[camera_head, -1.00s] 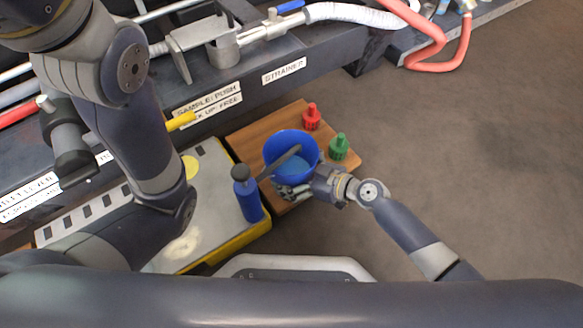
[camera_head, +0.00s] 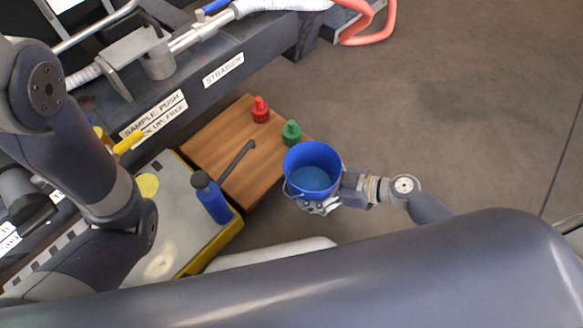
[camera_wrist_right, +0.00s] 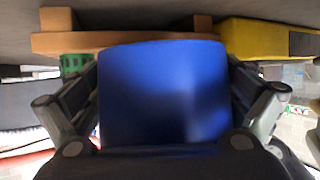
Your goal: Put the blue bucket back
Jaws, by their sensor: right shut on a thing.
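The blue bucket (camera_head: 313,168) is upright at the right edge of the small wooden table (camera_head: 207,145), with most of it over the floor. My right gripper (camera_head: 318,203) is shut on the bucket's near right side. In the right wrist view the bucket (camera_wrist_right: 163,95) fills the space between the fingers, and its inside is hidden there. In the head view its inside looks plain blue. My left arm shows at the left, but its gripper is out of the picture.
A blue bottle (camera_head: 211,198) stands on the yellow-edged box. A dark frame labelled STRAINER (camera_head: 223,69) runs behind. Floor at the right is clear.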

